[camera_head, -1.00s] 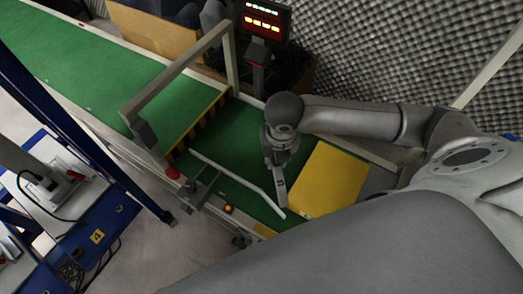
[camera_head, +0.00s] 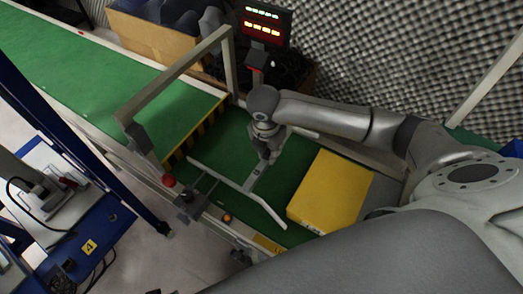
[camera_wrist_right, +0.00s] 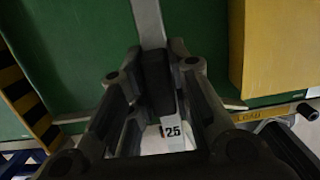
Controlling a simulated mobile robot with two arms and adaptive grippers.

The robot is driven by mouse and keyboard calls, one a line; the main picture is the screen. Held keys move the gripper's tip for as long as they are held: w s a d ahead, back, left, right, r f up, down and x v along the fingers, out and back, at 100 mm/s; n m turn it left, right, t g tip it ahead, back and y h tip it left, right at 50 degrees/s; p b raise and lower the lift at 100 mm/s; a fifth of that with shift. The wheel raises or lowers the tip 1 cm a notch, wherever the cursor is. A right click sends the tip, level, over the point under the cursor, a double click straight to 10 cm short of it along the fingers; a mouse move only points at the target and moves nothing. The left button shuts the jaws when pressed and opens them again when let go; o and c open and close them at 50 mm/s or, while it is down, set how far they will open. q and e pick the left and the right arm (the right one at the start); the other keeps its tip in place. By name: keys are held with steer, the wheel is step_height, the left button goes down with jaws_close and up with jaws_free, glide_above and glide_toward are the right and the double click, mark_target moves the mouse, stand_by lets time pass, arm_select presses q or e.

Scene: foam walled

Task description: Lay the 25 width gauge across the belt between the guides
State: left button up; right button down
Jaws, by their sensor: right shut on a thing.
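My right gripper (camera_head: 268,155) is shut on the 25 width gauge (camera_head: 254,180), a narrow light bar, above the green belt (camera_head: 222,143). In the head view, the gauge's near end reaches the pale near guide (camera_head: 238,188); whether it touches is unclear. The wrist view shows the gauge (camera_wrist_right: 172,130) marked 25 on its near end, with the dark fingers (camera_wrist_right: 158,85) around its middle. A pale bar runs up beyond the fingers. The far guide is largely hidden by my right arm. My left gripper is not in view.
A yellow block (camera_head: 328,192) lies on the belt to the right of the gripper. A frame (camera_head: 180,80) spans the belt at left, beside a black-and-yellow striped edge. A lit display (camera_head: 262,22) stands behind. A red button (camera_head: 169,181) is at the near side.

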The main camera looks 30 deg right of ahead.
steer(key=w+f, duration=0.2)
steer(key=w+f+b, duration=0.1)
steer(key=w+f, duration=0.1)
steer(key=w+d+f, duration=0.1)
steer(key=w+f, duration=0.1)
steer(key=shift+w+d+f+b, duration=0.1)
steer(key=shift+w+b, duration=0.3)
steer(key=shift+w+d+f, duration=0.1)
steer(key=shift+w+f, duration=0.2)
steer(key=f, duration=0.1)
steer(key=f+b, duration=0.1)
steer(key=shift+w+f, duration=0.2)
steer(key=shift+f, duration=0.2)
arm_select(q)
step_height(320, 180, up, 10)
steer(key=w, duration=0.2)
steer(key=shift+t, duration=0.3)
arm_select(e)
steer(key=shift+f, duration=0.35)
